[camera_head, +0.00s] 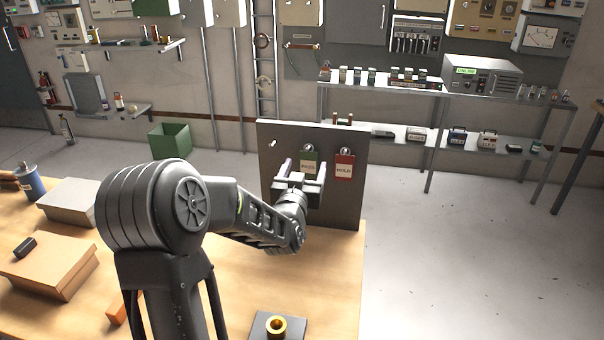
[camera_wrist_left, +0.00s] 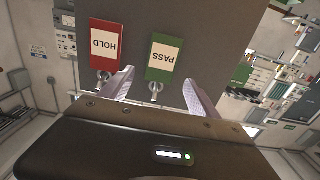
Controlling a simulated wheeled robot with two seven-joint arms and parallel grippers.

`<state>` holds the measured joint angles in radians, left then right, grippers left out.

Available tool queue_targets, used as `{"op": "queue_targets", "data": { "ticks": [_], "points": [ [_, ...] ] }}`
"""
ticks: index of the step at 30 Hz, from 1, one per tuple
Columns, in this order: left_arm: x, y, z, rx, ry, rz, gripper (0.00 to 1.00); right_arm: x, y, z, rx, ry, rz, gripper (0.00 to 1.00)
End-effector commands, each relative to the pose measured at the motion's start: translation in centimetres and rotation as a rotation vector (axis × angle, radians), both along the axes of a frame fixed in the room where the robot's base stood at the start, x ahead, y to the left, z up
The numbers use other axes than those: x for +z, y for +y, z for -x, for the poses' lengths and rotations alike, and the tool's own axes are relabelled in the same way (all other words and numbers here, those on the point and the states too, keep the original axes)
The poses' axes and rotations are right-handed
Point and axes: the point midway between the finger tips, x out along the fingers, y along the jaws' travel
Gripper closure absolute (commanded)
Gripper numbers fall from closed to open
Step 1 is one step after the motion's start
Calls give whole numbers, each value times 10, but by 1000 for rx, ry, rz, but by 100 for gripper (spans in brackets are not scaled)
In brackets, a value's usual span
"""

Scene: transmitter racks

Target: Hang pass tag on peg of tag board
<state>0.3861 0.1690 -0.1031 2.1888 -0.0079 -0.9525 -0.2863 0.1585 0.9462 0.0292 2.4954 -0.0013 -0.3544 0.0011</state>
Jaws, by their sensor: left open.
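The grey tag board (camera_head: 283,211) stands upright at the back edge of the wooden table. The green PASS tag (camera_head: 309,158) hangs at its middle peg, partly hidden by my gripper. The red HOLD tag (camera_head: 344,167) hangs from the right peg. The left peg (camera_head: 272,143) is bare. My left gripper (camera_head: 299,178) is open in front of the board at the PASS tag. In the left wrist view, upside down, the fingers (camera_wrist_left: 160,90) stand apart on either side of the PASS tag's peg; the PASS tag (camera_wrist_left: 164,58) and HOLD tag (camera_wrist_left: 106,44) both show. My right gripper is out of view.
A dark block with a brass ring (camera_head: 276,326) sits at the table's front. Cardboard boxes (camera_head: 48,268), a blue canister (camera_head: 31,183) and an orange item (camera_head: 124,309) lie at left. A green bin (camera_head: 170,141) and racks stand behind. The floor at right is clear.

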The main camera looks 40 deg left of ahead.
Motion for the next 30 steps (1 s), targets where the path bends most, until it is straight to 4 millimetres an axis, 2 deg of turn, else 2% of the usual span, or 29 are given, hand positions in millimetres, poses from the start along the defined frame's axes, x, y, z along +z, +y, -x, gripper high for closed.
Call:
{"op": "queue_targets", "data": {
  "ticks": [3,7,17,30],
  "points": [
    [2,8,-15,0,0,0,29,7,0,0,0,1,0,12],
    [0,13,-25,-1,0,1,29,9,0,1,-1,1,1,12],
    [0,15,-27,-1,0,1,29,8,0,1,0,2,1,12],
    [0,15,-27,-1,0,1,65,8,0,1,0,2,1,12]
  ]
}}
